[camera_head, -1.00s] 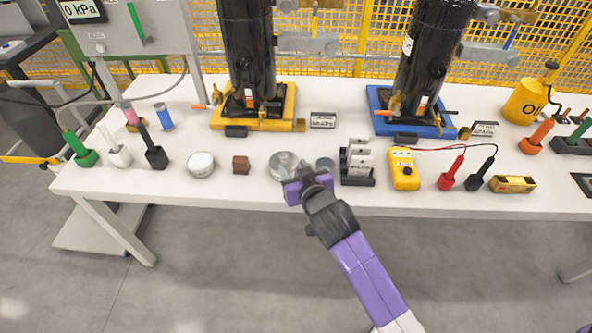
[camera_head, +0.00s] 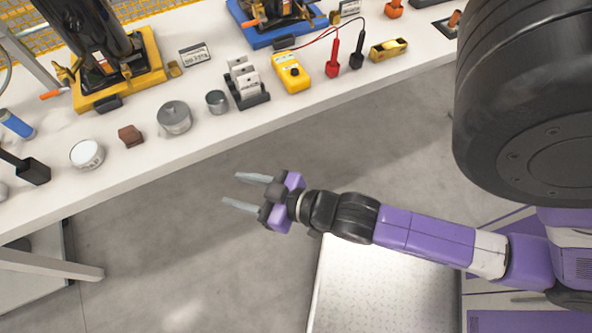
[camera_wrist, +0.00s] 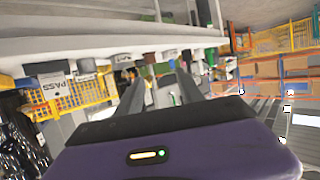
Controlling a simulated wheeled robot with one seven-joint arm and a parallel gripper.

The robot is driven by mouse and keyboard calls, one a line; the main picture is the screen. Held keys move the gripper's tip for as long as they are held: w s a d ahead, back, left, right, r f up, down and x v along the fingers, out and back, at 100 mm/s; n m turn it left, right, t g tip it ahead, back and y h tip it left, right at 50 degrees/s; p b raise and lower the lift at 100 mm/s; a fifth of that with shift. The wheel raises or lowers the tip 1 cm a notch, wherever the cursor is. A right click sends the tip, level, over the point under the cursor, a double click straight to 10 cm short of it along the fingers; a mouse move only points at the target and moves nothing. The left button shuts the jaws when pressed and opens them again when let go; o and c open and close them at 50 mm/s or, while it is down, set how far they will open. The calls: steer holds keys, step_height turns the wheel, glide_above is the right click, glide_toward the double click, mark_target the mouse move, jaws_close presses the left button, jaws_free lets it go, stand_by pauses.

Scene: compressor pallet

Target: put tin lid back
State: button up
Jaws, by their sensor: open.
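A round grey metal tin (camera_head: 174,121) stands on the table near its front edge in the head view. Its top looks covered by a flat grey lid (camera_head: 174,109) with a small knob; whether it is fully seated I cannot tell. My gripper (camera_head: 230,189) is open and empty, off the table's front edge above the floor, apart from the tin. Its two fingers also show in the wrist view (camera_wrist: 160,88), with nothing between them. The tin is not clearly seen in the wrist view.
On the white table (camera_head: 130,178), a white-topped round container (camera_head: 87,154), a brown block (camera_head: 130,135) and a small grey cylinder (camera_head: 216,102) stand close to the tin. A black rack (camera_head: 248,97) and yellow meter (camera_head: 291,73) are further right.

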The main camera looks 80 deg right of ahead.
steer(key=s+a+r+n+y, duration=0.1)
steer(key=s+a+r, duration=0.1)
steer(key=s+r, duration=0.2)
steer(key=s+a+r+y, duration=0.1)
steer(key=s+r, duration=0.3)
steer(key=s, duration=0.4)
steer(key=shift+s+a+n+t, duration=0.25)
steer(key=shift+a+n+t, duration=0.15)
steer(key=shift+a, duration=0.3)
